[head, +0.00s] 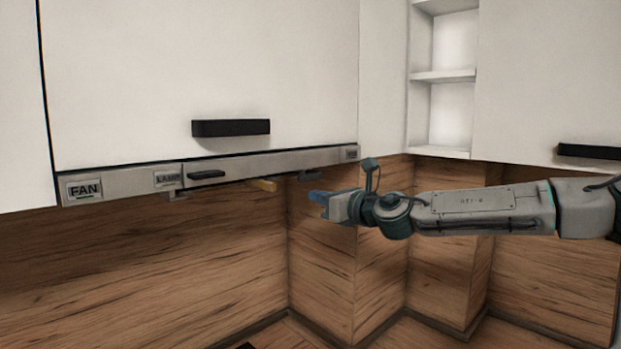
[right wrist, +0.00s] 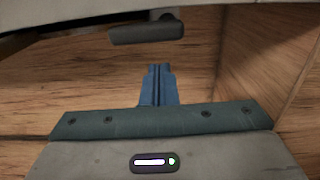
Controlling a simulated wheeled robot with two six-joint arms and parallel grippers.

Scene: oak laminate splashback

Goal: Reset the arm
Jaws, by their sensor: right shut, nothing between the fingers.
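My right arm reaches in from the right in the head view. Its gripper (head: 320,197) has blue fingers and points left, just below the range hood panel (head: 130,182). In the right wrist view the blue fingers (right wrist: 158,85) are together with nothing between them. They are apart from the dark grey lever (right wrist: 146,32) on the hood's underside, which shows above them. My left arm and gripper are not in view.
White cabinets (head: 200,65) with black handles (head: 231,128) are above the hood panel. Open white shelves (head: 445,77) stand in the corner. A wood splashback (head: 180,260) runs behind and below, with stepped corners near my right forearm. The space below the arm looks clear.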

